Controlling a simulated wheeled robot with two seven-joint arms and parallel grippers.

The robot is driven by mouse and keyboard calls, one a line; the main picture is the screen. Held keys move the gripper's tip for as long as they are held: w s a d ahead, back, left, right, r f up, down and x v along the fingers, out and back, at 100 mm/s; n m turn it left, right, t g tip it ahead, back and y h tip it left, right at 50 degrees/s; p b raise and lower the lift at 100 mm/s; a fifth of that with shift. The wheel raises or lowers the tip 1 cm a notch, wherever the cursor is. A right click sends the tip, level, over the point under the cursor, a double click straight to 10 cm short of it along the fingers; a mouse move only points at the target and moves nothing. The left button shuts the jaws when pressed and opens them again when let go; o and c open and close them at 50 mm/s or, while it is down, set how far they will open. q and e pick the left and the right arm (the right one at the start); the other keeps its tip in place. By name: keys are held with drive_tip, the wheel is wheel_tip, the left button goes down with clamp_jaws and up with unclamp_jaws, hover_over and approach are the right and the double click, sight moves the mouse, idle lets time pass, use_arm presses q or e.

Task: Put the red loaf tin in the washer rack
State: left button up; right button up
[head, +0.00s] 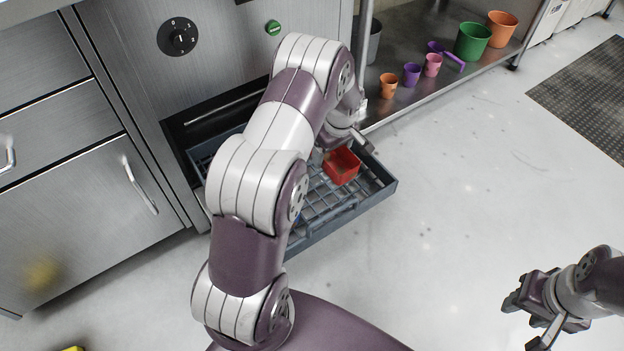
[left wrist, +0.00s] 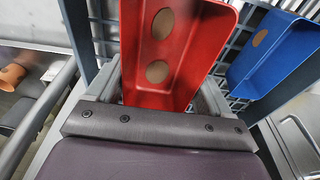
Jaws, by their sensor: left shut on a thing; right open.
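The red loaf tin (head: 341,168) is at the far right part of the pulled-out washer rack (head: 345,214), a blue-grey wire rack. My left gripper (head: 345,146) is shut on the tin, partly hidden behind my own arm. In the left wrist view the red tin (left wrist: 172,50) sits between the fingers, with two brown oval marks inside it and rack bars (left wrist: 103,25) beyond. I cannot tell whether its base touches the rack. My right gripper (head: 524,322) is open and empty over the floor at lower right.
A blue tin (left wrist: 272,52) lies in the rack beside the red one. A steel shelf (head: 400,112) holds orange, purple, pink and green cups (head: 472,41) behind the rack. Steel drawers (head: 75,215) stand at left. The floor at right is clear, with a dark mat (head: 590,95) beyond.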

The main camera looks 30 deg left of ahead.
sight(332, 164)
use_arm(q)
wheel_tip(332, 164, down, 7)
drive_tip(key=b, duration=0.3)
drive_tip(key=shift+f, duration=0.1)
drive_tip(key=shift+c, duration=0.4)
drive_tip(key=o, duration=1.1)
